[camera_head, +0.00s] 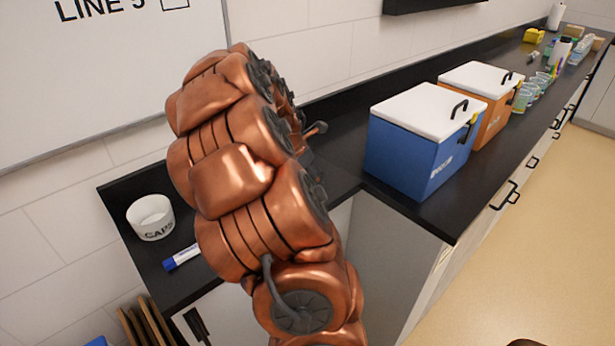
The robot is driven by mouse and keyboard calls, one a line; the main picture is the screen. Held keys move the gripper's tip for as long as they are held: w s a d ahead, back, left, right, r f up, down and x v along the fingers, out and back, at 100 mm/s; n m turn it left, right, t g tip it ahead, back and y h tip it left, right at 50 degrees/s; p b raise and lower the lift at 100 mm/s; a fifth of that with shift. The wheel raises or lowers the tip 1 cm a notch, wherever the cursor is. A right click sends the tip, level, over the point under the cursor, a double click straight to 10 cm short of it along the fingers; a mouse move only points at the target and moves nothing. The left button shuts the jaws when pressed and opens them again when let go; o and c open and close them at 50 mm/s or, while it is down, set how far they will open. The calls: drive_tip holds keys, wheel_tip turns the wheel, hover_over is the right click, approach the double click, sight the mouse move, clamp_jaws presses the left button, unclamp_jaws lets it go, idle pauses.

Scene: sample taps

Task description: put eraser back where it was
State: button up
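I cannot make out an eraser in this view. A whiteboard (95,75) with "LINE 5" and a small box drawn on it hangs on the wall at the upper left. My copper arm rises through the middle of the view and covers part of the counter and wall. Its far end is hidden behind its own links. I cannot see the fingers of my gripper or anything held in them.
A white cup marked "CAPS" (151,219) and a blue-and-white marker (181,257) are on the black counter (340,120), left of my arm. Blue (405,157) and orange (494,120) coolers with white lids stand to the right. Several small items are farther back.

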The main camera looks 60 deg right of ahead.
drive_tip(key=shift+r, duration=0.1)
drive_tip(key=b+v, duration=0.1)
drive_tip(key=v, duration=0.9)
drive_tip(key=shift+w+a+r+b, duration=0.1)
drive_tip(key=shift+w+r+b, duration=0.05)
drive_tip(key=shift+r+b, duration=0.15)
drive_tip(key=shift+a+r, duration=0.25)
drive_tip(key=shift+r, duration=0.35)
drive_tip(key=s+a+f+m+y, duration=0.15)
drive_tip(key=a+m, duration=0.25)
drive_tip(key=a, duration=0.7)
drive_tip(key=s+a+f+m+y, duration=0.15)
drive_tip(key=a+m, duration=0.25)
drive_tip(key=a, duration=0.7)
drive_tip(key=s+a+f+m, duration=0.3)
drive_tip(key=s+a, duration=0.3)
drive_tip(key=a, duration=0.2)
drive_tip(key=s+a+f+m+y, duration=0.1)
drive_tip(key=s+a+f+m, duration=0.2)
drive_tip(key=s+a, duration=0.3)
drive_tip(key=shift+s+a+f+m+g, duration=0.3)
drive_tip(key=shift+a+m, duration=0.1)
drive_tip(key=shift+a, duration=0.55)
drive_tip(key=shift+r, duration=0.1)
